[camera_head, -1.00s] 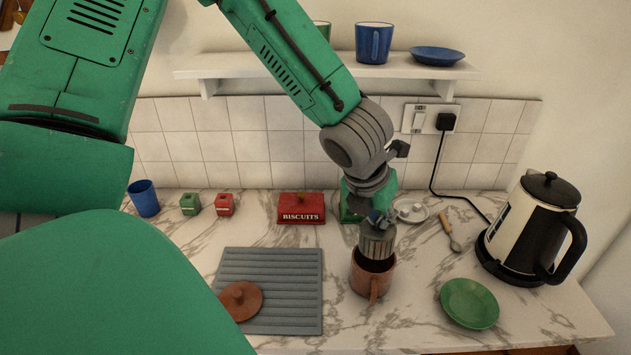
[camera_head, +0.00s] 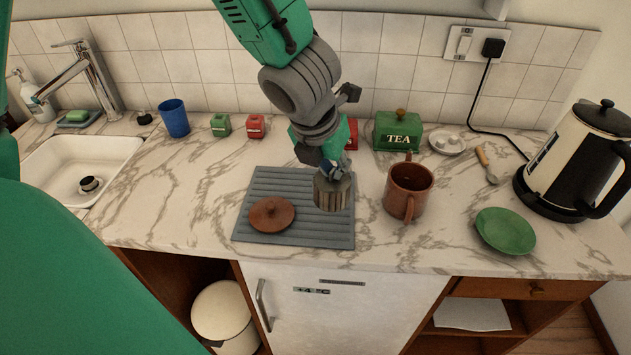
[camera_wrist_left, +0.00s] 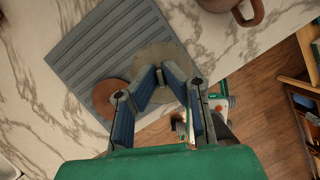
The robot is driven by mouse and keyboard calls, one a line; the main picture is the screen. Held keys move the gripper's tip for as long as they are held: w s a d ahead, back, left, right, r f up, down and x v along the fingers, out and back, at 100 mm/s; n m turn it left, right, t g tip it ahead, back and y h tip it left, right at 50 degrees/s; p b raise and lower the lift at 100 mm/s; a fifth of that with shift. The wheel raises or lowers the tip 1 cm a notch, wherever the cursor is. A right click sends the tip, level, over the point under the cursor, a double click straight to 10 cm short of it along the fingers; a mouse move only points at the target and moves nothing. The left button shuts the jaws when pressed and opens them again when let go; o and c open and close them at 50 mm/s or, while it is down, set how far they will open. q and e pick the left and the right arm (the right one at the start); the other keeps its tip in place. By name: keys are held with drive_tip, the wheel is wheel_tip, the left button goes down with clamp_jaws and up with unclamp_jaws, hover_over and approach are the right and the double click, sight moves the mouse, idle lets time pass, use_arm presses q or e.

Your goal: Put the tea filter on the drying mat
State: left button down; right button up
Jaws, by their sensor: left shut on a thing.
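The tea filter (camera_head: 332,195) is a grey-brown ribbed cylinder, upright over the right part of the grey ribbed drying mat (camera_head: 300,238). My left gripper (camera_head: 331,170) is shut on its top. I cannot tell if its base touches the mat. In the left wrist view, the filter's round top (camera_wrist_left: 155,59) shows between and beyond the fingers (camera_wrist_left: 163,88), with the mat (camera_wrist_left: 95,50) behind it. The reddish-brown mug (camera_head: 408,190) stands on the counter just right of the mat. My right gripper is not in view.
A brown lid (camera_head: 271,214) lies on the mat, left of the filter. The green TEA tin (camera_head: 397,132), small white dish (camera_head: 446,144) and spoon (camera_head: 486,165) are behind the mug. A green plate (camera_head: 505,231) and kettle (camera_head: 580,165) stand right. The sink (camera_head: 85,165) is left.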

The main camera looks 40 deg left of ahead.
sight(330, 191)
use_arm(q)
wheel_tip(330, 191, down, 2)
drive_tip(key=shift+a+f+b, duration=0.15)
drive_tip(key=shift+b, duration=0.25)
drive_tip(key=shift+f+b, duration=1)
drive_tip(key=shift+f, duration=0.7)
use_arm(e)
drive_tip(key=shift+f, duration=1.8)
use_arm(q)
drive_tip(key=shift+f, duration=0.15)
drive_tip(key=c, duration=1.7)
unclamp_jaws()
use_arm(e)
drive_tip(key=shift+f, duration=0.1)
